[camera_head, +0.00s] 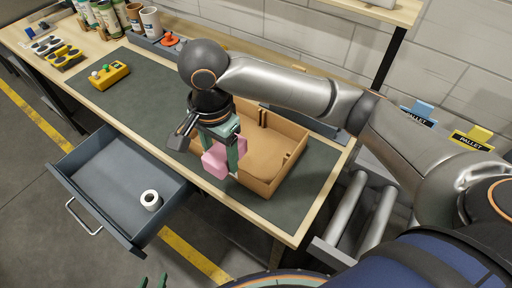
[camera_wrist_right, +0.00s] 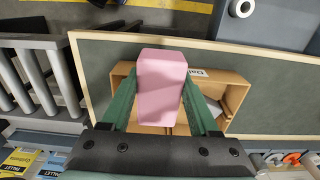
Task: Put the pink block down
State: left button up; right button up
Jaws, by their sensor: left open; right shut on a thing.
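The pink block (camera_head: 214,162) is held in my right gripper (camera_head: 226,150), above the dark work mat, at the near left side of the open cardboard box (camera_head: 262,187). In the right wrist view the block (camera_wrist_right: 162,85) sits between the two green fingers, with the box (camera_wrist_right: 236,98) behind it. I cannot tell how high the block is above the mat. Only the green fingertips of my left gripper (camera_head: 152,282) show at the bottom edge of the head view; it is open and apart from everything.
An open grey drawer (camera_head: 98,166) with a white roll (camera_head: 150,200) juts out from the bench's front. Cans and mugs line the back. Metal rollers (camera_head: 345,213) lie at right. The mat's left half is mostly clear.

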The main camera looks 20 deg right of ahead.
send_near(264, 162)
jog(key=s+a+r, duration=0.2)
jog(key=a, duration=0.2)
jog(key=d+f, duration=0.1)
jog(key=w+d+f, duration=0.1)
jog(key=d+f, duration=0.1)
jog(key=shift+w+f, duration=0.3)
jog(key=shift+f, duration=0.1)
jog(key=shift+w+d+f, duration=0.15)
jog(key=shift+d+f, duration=0.15)
jog(key=shift+f, duration=0.2)
jog(key=shift+w+d+f, duration=0.1)
jog(key=shift+d+f, duration=0.1)
jog(key=shift+f, duration=1.55)
jog(key=shift+f, duration=0.15)
jog(key=o, duration=1.3)
notch_tip(264, 162, up, 12)
jog(key=shift+r, duration=0.2)
